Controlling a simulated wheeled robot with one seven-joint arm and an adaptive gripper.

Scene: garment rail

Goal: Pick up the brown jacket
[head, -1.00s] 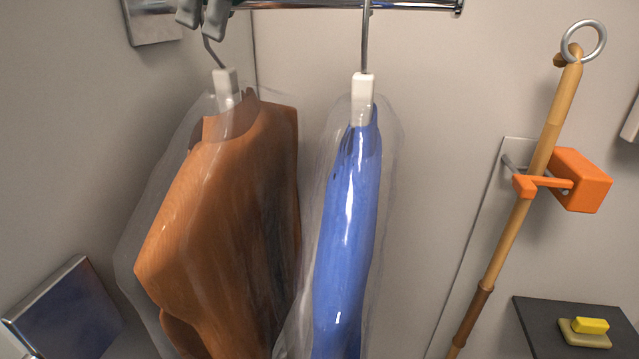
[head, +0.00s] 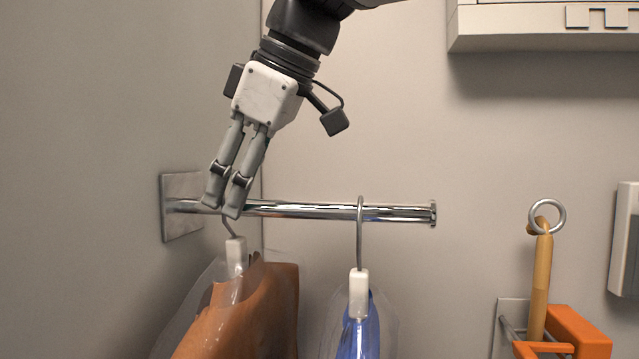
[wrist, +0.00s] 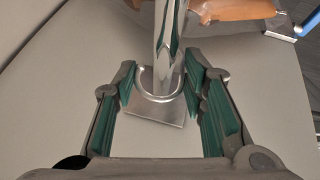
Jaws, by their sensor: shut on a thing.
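The brown jacket (head: 255,315) hangs in a clear cover at the left of the head view, its lower part cut off by the frame. Its hanger has a white neck (head: 236,256) and a thin metal hook at the rail (head: 300,209). My gripper (head: 223,208) reaches down from above, its fingertips at this hook by the rail's left end. In the wrist view the curved hook (wrist: 145,85) lies between the green-padded fingers, which are shut on it. The rail passes there too. The hook still appears to be on the rail.
A blue garment (head: 358,335) in a clear cover hangs to the right on the same rail. The rail's wall plate (head: 181,207) is close to my fingers at left. A wooden stick (head: 540,275) in an orange holder (head: 580,335) stands at right.

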